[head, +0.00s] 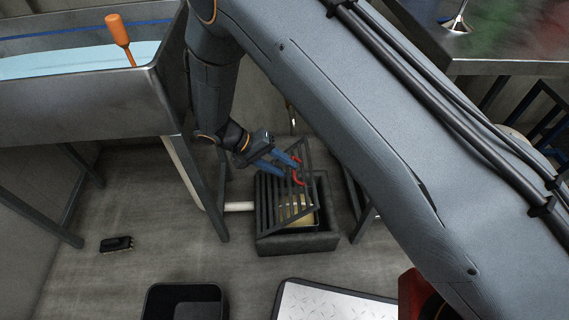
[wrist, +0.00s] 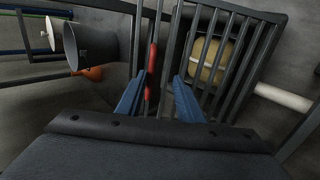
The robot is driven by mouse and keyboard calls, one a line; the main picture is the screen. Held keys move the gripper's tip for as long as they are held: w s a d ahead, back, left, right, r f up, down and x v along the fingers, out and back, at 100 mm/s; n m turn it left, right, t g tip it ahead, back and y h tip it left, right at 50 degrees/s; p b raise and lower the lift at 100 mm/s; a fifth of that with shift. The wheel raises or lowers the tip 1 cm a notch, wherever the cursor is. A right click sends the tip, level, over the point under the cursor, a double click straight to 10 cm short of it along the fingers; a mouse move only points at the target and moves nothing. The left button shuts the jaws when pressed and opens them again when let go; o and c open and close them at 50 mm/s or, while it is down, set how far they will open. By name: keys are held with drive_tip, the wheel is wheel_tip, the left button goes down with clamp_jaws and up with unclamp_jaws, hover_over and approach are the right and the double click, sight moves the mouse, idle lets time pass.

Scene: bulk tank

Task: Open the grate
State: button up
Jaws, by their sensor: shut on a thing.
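The grate (head: 268,205), a dark frame with parallel bars, is tilted up over a dark grey floor box (head: 297,243). Its red handle (head: 298,171) is on the side by my gripper (head: 290,169). My blue fingers are shut on the handle. In the wrist view the red handle (wrist: 151,75) shows between the fingers of my gripper (wrist: 160,85), with the grate's bars (wrist: 236,62) beyond. A yellowish thing (head: 299,217) lies in the box, partly hidden by the bars; it also shows in the wrist view (wrist: 207,62).
A steel tank (head: 95,112) on legs stands at the left, with an orange-handled tool (head: 118,32) in it. A white pipe (head: 239,206) meets the box. A black bin (head: 184,303) and a pale-topped platform (head: 330,302) stand in front. A small black object (head: 116,244) lies on the floor.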

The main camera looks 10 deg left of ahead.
drive_tip(key=shift+w+d+r, duration=0.2)
drive_tip(key=shift+d, duration=0.05)
wheel_tip(320, 180, up, 10)
drive_tip(key=p, duration=0.2)
idle(0.5)
drive_tip(key=shift+f, duration=0.1)
idle(0.3)
drive_tip(key=s+d+r+n+g+y+p, duration=0.1)
drive_tip(key=s+d+r+y, duration=0.3)
drive_tip(key=s+d+r, duration=0.6)
drive_tip(key=s+d+r+g+y, duration=0.2)
drive_tip(key=s+d+r+y, duration=0.45)
drive_tip(key=r, duration=0.55)
drive_tip(key=s+d+r+m+h+p, duration=0.2)
drive_tip(key=d+r+m+p, duration=0.2)
drive_tip(key=d+r+p, duration=1.1)
wheel_tip(320, 180, up, 4)
drive_tip(key=p, duration=0.8)
drive_tip(key=shift+s+d+m+p, duration=0.25)
drive_tip(key=shift+m+p, duration=0.15)
